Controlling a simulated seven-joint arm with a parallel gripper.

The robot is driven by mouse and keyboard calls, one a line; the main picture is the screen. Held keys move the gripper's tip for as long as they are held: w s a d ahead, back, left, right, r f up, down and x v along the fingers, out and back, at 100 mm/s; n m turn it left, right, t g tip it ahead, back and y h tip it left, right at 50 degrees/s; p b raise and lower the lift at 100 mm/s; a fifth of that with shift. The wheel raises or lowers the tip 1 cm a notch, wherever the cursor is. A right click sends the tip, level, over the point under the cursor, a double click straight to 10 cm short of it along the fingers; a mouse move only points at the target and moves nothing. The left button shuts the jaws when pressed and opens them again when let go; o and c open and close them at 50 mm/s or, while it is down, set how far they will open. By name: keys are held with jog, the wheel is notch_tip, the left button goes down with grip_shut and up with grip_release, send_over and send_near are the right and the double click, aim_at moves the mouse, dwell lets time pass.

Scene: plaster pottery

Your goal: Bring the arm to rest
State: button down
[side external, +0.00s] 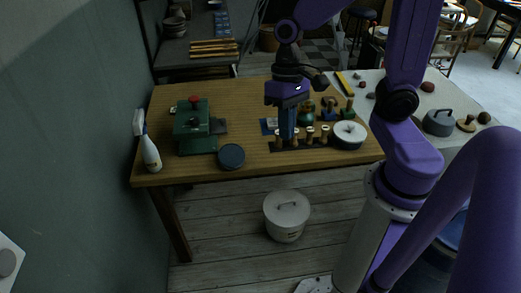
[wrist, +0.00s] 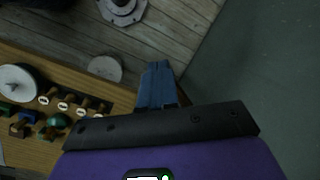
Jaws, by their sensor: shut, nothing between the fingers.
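My gripper (side external: 288,138) points down above the wooden table (side external: 180,172). Its blue fingers are together with nothing between them. In the side external view the fingers overlap the row of wooden-handled tools (side external: 309,134), and the height above them is hard to judge. In the wrist view the shut fingers (wrist: 157,66) stand clear of the tools (wrist: 65,104), which lie to the left. My purple arm reaches in from the right.
A green press (side external: 194,128), a spray bottle (side external: 148,148) and a dark round tin (side external: 231,156) stand on the table's left part. A pale round disc (side external: 349,134) sits right of the tools. A lidded white bucket (side external: 287,215) stands on the floor in front.

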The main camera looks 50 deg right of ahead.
jog(key=s+r+n+t+h, duration=0.1)
jog(key=s+n+t, duration=0.1)
jog(key=s+n, duration=0.8)
jog(key=shift+d+r+n+h, duration=0.2)
jog(key=shift+r+n+h, duration=0.2)
jog(key=shift+n, duration=1.5)
jog(key=shift+s, duration=0.1)
